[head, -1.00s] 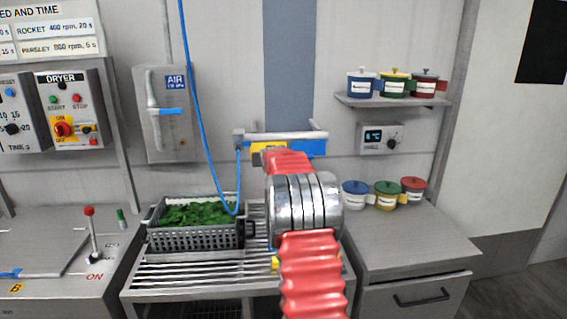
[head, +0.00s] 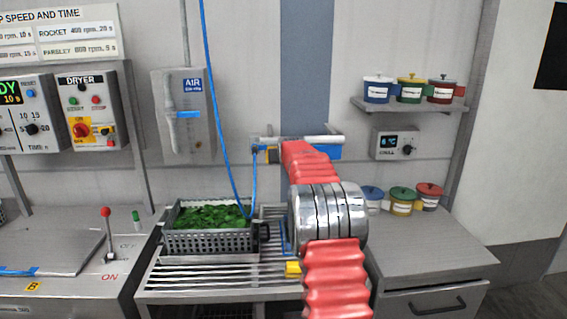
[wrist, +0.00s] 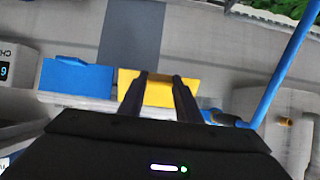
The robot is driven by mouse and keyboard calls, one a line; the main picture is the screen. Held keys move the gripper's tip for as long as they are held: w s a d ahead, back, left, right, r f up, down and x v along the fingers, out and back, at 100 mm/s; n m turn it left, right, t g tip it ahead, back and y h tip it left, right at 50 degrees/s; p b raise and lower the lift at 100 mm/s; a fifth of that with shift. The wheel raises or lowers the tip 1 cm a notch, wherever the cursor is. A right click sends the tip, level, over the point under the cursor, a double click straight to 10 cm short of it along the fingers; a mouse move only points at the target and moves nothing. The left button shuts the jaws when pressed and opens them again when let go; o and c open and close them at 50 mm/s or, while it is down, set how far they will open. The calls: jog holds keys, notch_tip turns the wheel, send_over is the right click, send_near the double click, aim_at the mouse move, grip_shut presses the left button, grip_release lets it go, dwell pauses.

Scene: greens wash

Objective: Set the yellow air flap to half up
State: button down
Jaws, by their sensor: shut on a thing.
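The yellow air flap (wrist: 158,92) is in the wrist view, beside a blue flap (wrist: 75,76) on the same pale bar. My gripper (wrist: 160,80) is shut on the yellow flap, with its two dark fingers over it. In the head view my red-sleeved arm covers most of the yellow flap and my fingers, while part of the blue flap (head: 328,152) shows to the right. The flap's exact tilt is hard to tell from these views.
A blue hose (head: 222,110) hangs left of my arm and also crosses the wrist view at right (wrist: 285,70). A grey basket of greens (head: 208,240) stands on the slatted rack below. Lidded pots (head: 400,200) stand on the right counter.

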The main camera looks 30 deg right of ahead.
jog(key=c, duration=1.7)
grip_release()
jog(key=shift+r, duration=0.35)
jog(key=o, duration=0.4)
jog(key=shift+f, duration=0.2)
jog(key=shift+v, duration=6.9)
jog(key=shift+f, duration=0.15)
